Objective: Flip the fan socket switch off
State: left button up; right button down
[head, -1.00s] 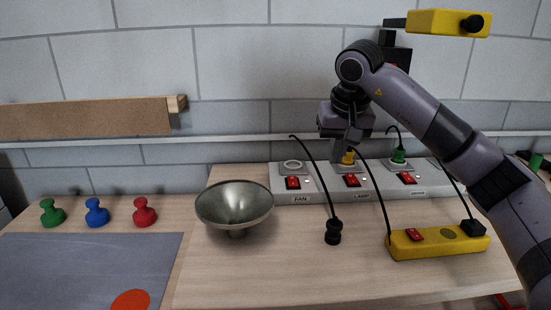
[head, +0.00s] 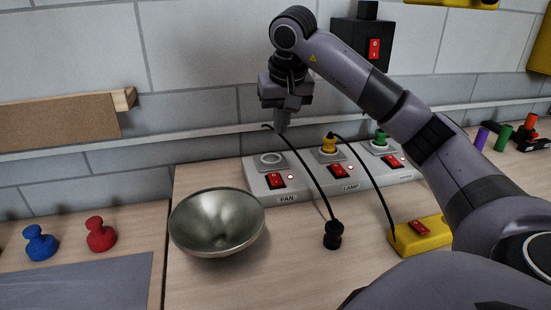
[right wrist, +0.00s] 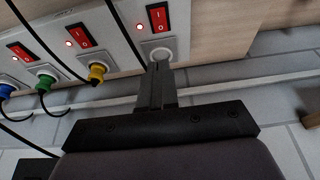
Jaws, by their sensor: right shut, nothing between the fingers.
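The fan switch (head: 276,181) is a red rocker on the grey socket strip (head: 315,192), above the FAN label, with a small lit lamp (head: 293,177) beside it. My right gripper (head: 282,128) is shut and empty, pointing down above and behind the fan socket. In the right wrist view my right gripper's fingertips (right wrist: 157,66) appear close to the fan socket (right wrist: 159,51). The fan switch (right wrist: 159,18) lies beyond it, its light (right wrist: 139,27) glowing red. My left gripper is not in view.
A yellow plug (head: 329,144) and a green plug (head: 380,139) sit in the other sockets. A metal bowl (head: 217,222) stands front left; a yellow switch box (head: 421,235) stands right.

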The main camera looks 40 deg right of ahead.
send_near(275, 176)
jog(key=x, duration=0.5)
jog(key=shift+w+d+f, duration=0.1)
jog(key=shift+w+d, duration=0.15)
jog(key=shift+w, duration=0.15)
jog(key=shift+w+f, duration=0.1)
jog(key=shift+f, duration=0.5)
jog(key=shift+d, duration=0.1)
jog(key=shift+f+p, duration=0.2)
jog(key=shift+p, duration=0.1)
jog(key=shift+f, duration=0.1)
jog(key=shift+s, duration=0.2)
jog(key=shift+s+a, duration=0.45)
jog(key=shift+s, duration=0.1)
